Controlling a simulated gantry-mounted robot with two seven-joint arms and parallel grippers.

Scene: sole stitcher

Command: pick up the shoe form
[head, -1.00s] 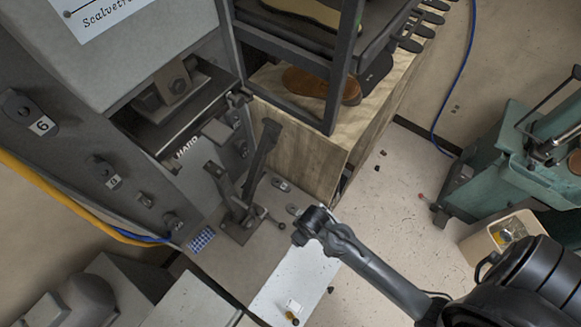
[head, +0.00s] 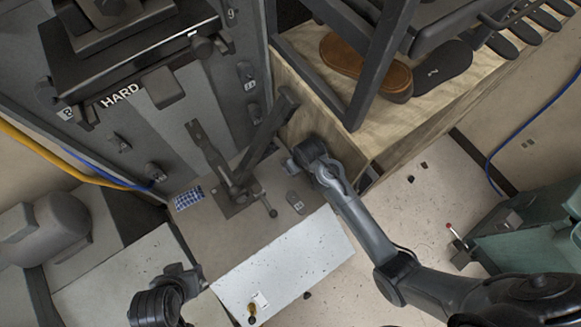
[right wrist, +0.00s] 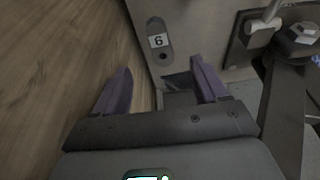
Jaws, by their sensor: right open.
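I cannot pick out a shoe form with certainty. The nearest shoe-like things are a brown sole (head: 365,68) and a dark sole (head: 438,76), lying side by side on the wooden cabinet top. My right gripper (head: 297,164) is beside the cabinet's wooden side and the dark lever stand, well below the soles in the picture. In the right wrist view its purple fingers (right wrist: 160,90) are open and empty, with wood to the left and a numbered plate (right wrist: 157,40) ahead. My left gripper (head: 185,280) is at the bottom left; its fingers are unclear.
The grey machine marked HARD (head: 120,95) stands at the upper left. The lever stand (head: 238,185) rises from the grey base. A dark frame (head: 378,65) stands over the cabinet (head: 430,115). A green machine (head: 530,235) is at the right. The pale panel (head: 290,265) is mostly clear.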

